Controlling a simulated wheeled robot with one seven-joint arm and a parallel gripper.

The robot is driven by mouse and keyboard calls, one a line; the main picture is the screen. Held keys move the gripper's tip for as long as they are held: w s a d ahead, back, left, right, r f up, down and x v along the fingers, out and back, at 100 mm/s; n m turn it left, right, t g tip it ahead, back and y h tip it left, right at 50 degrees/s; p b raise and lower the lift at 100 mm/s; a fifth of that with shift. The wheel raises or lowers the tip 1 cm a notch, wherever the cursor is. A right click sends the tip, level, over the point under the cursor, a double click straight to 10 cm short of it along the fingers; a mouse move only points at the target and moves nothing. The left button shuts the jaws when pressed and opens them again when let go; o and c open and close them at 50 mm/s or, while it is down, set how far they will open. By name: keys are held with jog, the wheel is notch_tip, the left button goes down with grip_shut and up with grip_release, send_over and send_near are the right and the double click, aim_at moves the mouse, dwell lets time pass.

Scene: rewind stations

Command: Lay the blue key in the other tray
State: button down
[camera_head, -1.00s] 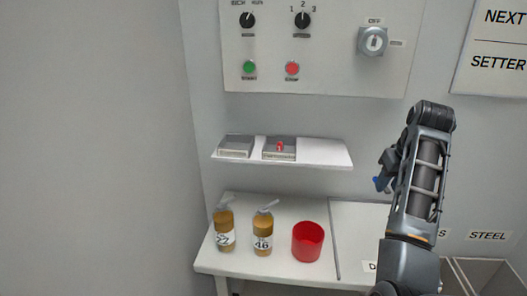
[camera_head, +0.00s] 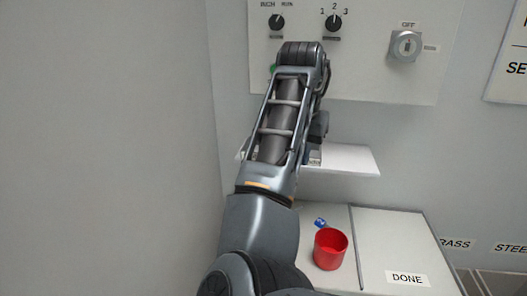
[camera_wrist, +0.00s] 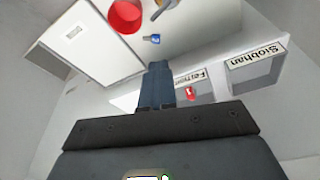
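The blue key (camera_head: 320,222) is on or just above the lower bench, behind the red cup and apart from my gripper. The wrist view also shows the blue key (camera_wrist: 152,39), beyond my fingertips. My gripper (camera_wrist: 158,68) looks shut with nothing between its fingers; in the head view it is mostly hidden by my arm, in front of the shelf. The wrist view shows two trays on the shelf: one labelled Siobhan (camera_wrist: 255,57), seen empty, and one with a partly hidden label starting "Fe" (camera_wrist: 188,78). A red key (camera_wrist: 190,93) is at that second tray.
The red cup (camera_head: 331,250) stands on the lower bench (camera_head: 385,235), beside a DONE label. The shelf (camera_head: 350,160) is partly behind my arm. A control panel (camera_head: 375,75) with knobs and a key switch is above it. My arm hides the bottles.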

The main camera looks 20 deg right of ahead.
jog(key=shift+w+a+r, duration=0.15)
jog(key=shift+a, duration=0.6)
